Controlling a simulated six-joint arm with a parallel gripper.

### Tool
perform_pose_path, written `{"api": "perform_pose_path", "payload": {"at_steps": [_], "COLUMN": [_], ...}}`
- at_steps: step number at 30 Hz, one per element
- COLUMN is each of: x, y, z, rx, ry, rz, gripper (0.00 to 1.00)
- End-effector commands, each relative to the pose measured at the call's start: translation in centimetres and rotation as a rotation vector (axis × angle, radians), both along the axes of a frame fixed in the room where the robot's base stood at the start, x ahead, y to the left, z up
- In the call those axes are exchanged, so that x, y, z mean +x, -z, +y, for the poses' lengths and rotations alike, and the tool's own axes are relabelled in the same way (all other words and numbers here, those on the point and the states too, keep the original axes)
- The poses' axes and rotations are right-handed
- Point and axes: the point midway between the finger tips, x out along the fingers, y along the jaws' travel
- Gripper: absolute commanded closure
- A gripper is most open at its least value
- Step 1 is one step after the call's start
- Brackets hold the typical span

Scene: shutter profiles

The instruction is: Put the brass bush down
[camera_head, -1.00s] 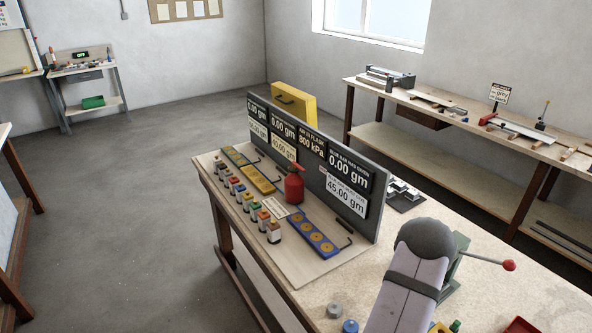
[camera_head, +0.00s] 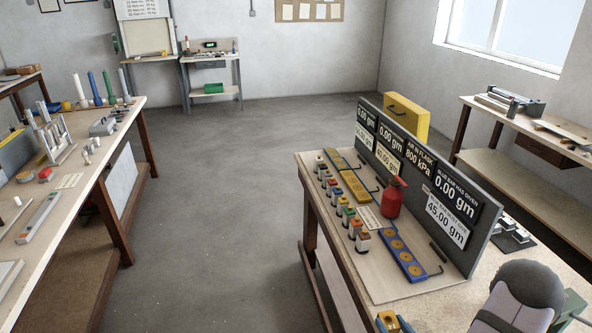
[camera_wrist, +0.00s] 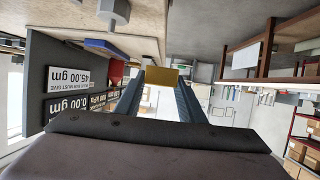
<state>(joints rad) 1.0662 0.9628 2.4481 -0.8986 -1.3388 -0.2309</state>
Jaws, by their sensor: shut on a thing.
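The brass bush (camera_wrist: 161,75) is a yellow-brown block shape in the wrist view, between the tips of my two blue-grey fingers. My gripper (camera_wrist: 160,82) is shut on it and holds it out in the air. In the head view, a brass-coloured piece with blue beside it (camera_head: 389,321) shows at the bottom edge, left of my arm; it looks like the held bush and fingertips, but the frame cuts it off. I cannot tell its height above the bench.
The bench carries a board with a red flask (camera_head: 393,199), a blue bar (camera_head: 402,252) with brass discs, several small coloured-top blocks and an upright sign panel (camera_head: 417,180). A second bench (camera_head: 72,180) at left holds tubes and tools. Open floor lies between.

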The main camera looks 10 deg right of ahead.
Motion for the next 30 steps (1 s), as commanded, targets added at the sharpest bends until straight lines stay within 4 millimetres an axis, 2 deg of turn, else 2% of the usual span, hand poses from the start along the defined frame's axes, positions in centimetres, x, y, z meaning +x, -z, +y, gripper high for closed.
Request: {"api": "perform_pose_path", "payload": {"at_steps": [5,15,18,24,30], "x": [1.0,0.7,1.7,2.1,2.1], "y": [-0.6,-0.7,-0.6,-0.5,-0.4], "z": [5.3,15.3,17.3,20.3,21.3], "rx": [-0.005,-0.006,-0.002,0.002,0.003], "ry": [-0.292,-0.862,-0.935,-1.023,-1.048], "rz": [-0.002,0.000,0.000,0.001,0.000], "gripper": [0.90,0.90,0.90,0.90,0.90]}}
